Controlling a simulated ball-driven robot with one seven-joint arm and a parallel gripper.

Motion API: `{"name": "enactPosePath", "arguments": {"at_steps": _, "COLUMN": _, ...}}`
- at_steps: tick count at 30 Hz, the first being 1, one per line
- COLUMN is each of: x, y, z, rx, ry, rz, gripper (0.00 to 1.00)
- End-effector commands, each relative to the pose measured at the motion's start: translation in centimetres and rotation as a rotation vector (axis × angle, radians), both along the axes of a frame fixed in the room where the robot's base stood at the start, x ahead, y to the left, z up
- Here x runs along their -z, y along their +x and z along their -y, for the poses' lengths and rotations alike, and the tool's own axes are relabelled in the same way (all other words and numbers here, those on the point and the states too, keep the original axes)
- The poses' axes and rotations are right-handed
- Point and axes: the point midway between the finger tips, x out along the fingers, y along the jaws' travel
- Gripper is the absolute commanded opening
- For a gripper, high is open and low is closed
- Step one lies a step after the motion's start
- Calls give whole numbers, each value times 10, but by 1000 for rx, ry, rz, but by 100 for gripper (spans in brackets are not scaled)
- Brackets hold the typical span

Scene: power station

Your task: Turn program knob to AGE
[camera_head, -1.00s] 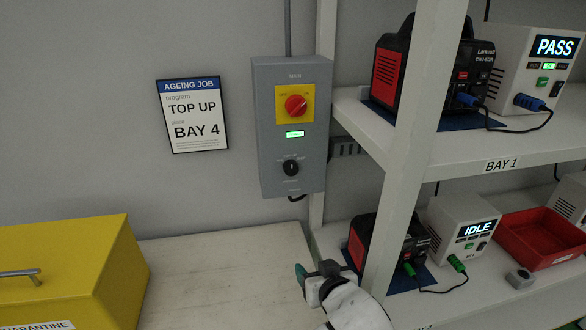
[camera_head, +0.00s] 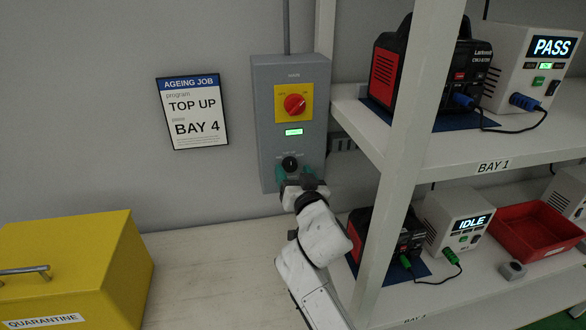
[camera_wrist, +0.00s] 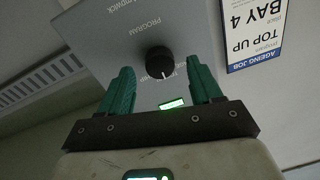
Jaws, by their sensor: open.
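The program knob (camera_head: 290,163) is a small black dial low on the grey wall box (camera_head: 262,130). In the wrist view the knob (camera_wrist: 159,63) sits under the word PROGRAM, seen upside down, with a white pointer mark; the labels around it are too small to read surely. My gripper (camera_head: 295,175) is at the lower part of the box, just below the knob. In the wrist view its two green fingers (camera_wrist: 160,88) are spread apart, one on each side of the knob's line, with nothing between them. I cannot tell whether they touch the knob.
A red rotary switch (camera_head: 294,104) on a yellow plate and a lit green display (camera_head: 294,132) are above the knob. A sign (camera_head: 193,112) reads TOP UP, BAY 4. A shelf post (camera_head: 393,160) stands right of my arm. A yellow box (camera_head: 75,265) is at left.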

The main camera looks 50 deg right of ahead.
Motion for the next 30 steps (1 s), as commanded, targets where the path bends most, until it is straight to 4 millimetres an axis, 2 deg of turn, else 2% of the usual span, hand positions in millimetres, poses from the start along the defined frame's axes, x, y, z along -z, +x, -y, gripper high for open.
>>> {"name": "enactPosePath", "arguments": {"at_steps": 6, "x": 0, "y": 13, "z": 8, "rx": 1, "ry": 1, "rz": -1, "gripper": 64}}
{"name": "enactPosePath", "arguments": {"at_steps": 14, "x": 0, "y": 13, "z": 8, "rx": 1, "ry": 1, "rz": -1, "gripper": 64}}
{"name": "enactPosePath", "arguments": {"at_steps": 30, "x": 0, "y": 13, "z": 8, "rx": 1, "ry": 1, "rz": -1, "gripper": 14}}
